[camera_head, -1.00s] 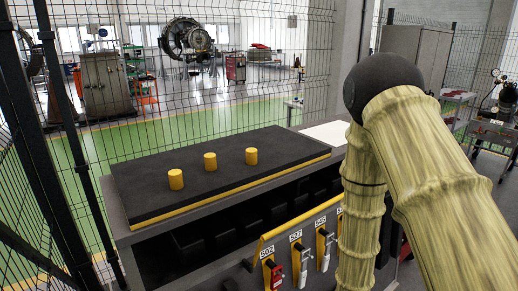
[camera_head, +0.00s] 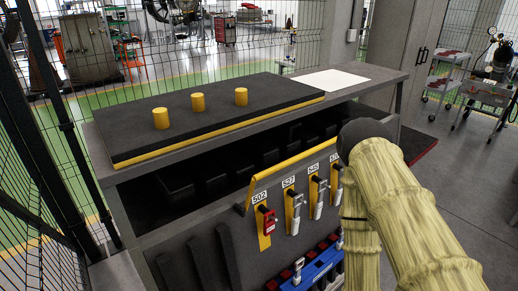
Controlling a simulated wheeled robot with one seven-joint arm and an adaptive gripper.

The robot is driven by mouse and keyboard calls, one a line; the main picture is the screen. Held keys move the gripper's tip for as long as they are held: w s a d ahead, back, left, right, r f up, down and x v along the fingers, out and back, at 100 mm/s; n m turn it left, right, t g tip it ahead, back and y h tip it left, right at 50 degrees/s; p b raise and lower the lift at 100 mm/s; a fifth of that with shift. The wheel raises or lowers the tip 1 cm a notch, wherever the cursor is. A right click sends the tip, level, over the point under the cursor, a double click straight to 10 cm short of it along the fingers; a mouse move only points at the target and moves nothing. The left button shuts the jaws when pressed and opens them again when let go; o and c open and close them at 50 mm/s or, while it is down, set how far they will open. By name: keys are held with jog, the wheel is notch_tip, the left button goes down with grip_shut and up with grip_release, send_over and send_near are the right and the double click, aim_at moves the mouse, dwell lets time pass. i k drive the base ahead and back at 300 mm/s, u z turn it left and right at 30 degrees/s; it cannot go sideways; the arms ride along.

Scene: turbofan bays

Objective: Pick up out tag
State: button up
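A red tag (camera_head: 267,221) hangs on a yellow plate marked 502 at the left end of a sloped rack. It may be the out tag, but its lettering is too small to read. Several silver-grey tags hang to its right, including one (camera_head: 296,218) under 527 and one (camera_head: 318,204) under 545. The plate farthest right is partly hidden by my arm. My arm comes in from the lower right, in front of the rack's right end. My gripper is not in view.
The tag rack (camera_head: 190,238) stands below a grey bench (camera_head: 385,76). On the bench lie a black, yellow-edged mat (camera_head: 200,130) with three yellow cylinders and a white sheet (camera_head: 332,79). A blue holder (camera_head: 318,270) sits low. Wire fencing (camera_head: 45,150) closes the left and back.

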aim_at(269, 226)
jog(key=u, duration=0.45)
jog(key=k, duration=0.9)
jog(key=u, duration=0.05)
